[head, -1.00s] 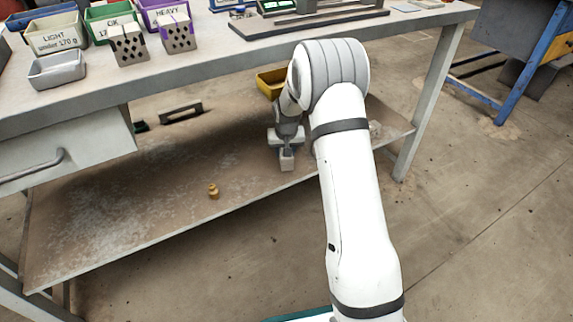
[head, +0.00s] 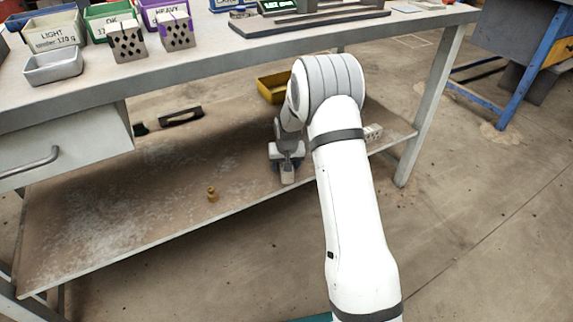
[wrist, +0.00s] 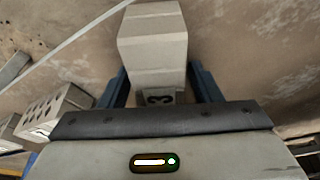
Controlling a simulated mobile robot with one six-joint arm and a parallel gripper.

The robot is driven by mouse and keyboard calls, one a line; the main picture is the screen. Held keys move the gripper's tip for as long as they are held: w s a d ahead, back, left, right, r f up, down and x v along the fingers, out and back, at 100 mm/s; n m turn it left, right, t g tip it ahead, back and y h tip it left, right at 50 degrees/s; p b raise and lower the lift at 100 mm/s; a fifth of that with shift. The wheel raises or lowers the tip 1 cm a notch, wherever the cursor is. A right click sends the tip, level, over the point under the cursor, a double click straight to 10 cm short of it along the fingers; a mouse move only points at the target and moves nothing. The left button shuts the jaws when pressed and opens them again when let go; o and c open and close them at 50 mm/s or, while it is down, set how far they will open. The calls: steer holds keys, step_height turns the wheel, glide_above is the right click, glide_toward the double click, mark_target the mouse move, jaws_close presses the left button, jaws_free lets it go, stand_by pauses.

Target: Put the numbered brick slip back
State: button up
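A pale block (wrist: 152,45) with a dark 3 near its close end sits between my fingers in the wrist view; it looks like the numbered brick slip. My gripper (wrist: 160,88) has a finger along each side of it and seems shut on it. In the head view my gripper (head: 287,160) points down over the lower shelf, with the block (head: 288,175) under it near the shelf's front edge. I cannot tell whether the block touches the shelf.
On the dusty lower shelf (head: 120,220) are a small brass weight (head: 212,194), a black handled tool (head: 181,116), a yellow bin (head: 272,88) and a pale holed brick (head: 373,132). On the bench above, two hollow bricks (head: 127,42) stand by labelled bins.

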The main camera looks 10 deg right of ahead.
steer(key=p+v, duration=0.5)
steer(key=v, duration=0.7)
steer(key=shift+r, duration=0.15)
steer(key=s+r, duration=0.4)
steer(key=s, duration=0.7)
steer(key=s+r+g, duration=0.1)
steer(key=s+r, duration=0.4)
steer(key=s, duration=0.7)
steer(key=s+r+g, duration=0.1)
steer(key=s+r, duration=0.4)
steer(key=s, duration=0.7)
steer(key=shift+n, duration=0.4)
steer(key=shift+w+d+r, duration=0.1)
steer(key=shift+r, duration=0.1)
